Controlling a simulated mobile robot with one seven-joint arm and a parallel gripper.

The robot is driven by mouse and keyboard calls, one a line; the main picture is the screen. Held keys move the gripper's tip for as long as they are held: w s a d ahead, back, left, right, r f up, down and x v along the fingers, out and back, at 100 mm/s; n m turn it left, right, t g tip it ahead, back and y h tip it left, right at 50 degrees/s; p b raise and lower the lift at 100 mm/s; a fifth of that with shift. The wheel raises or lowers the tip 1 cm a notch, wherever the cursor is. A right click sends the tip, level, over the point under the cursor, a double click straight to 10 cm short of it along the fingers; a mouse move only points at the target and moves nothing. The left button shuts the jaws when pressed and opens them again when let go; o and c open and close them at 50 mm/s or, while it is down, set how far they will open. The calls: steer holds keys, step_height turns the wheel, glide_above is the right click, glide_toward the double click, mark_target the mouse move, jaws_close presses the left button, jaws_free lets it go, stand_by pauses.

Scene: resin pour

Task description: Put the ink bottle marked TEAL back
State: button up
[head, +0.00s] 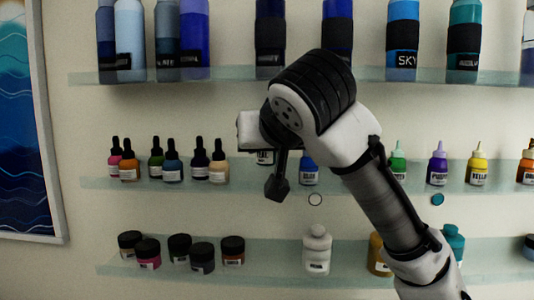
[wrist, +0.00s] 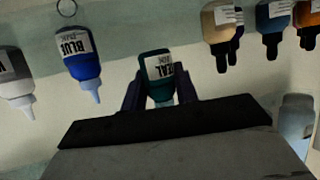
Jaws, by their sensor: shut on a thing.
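The ink bottle marked TEAL (wrist: 157,67) is dark teal with a white label and sits between the two fingers of my gripper (wrist: 158,92), which is shut on it. It appears upside down in the wrist view. In the head view my arm hides most of the gripper; a pale label (head: 264,158) shows just under it, higher than the labels of the shelf bottles. The bottle's contact with the shelf cannot be told. The blue ink bottle (head: 308,173) stands to its right, and also shows in the wrist view (wrist: 80,57).
The middle shelf (head: 330,188) holds dropper bottles (head: 171,168) at left and purple (head: 438,168) and yellow (head: 477,168) bottles at right. Jars stand on the lower shelf (head: 280,255), large bottles on the upper shelf (head: 225,74).

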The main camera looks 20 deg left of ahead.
mark_target(265, 165)
steer(key=shift+w+a, duration=0.15)
steer(key=shift+w, duration=0.2)
steer(key=shift+w+a+r+p, duration=0.1)
steer(key=shift+w+a+p, duration=0.1)
steer(key=shift+w+p, duration=0.2)
step_height(265, 165, down, 3)
steer(key=shift+r, duration=0.1)
steer(key=shift+f, duration=0.5)
steer(key=shift+f, duration=0.25)
steer(key=o, duration=0.9)
steer(key=shift+o, duration=0.2)
steer(key=shift+r, duration=0.1)
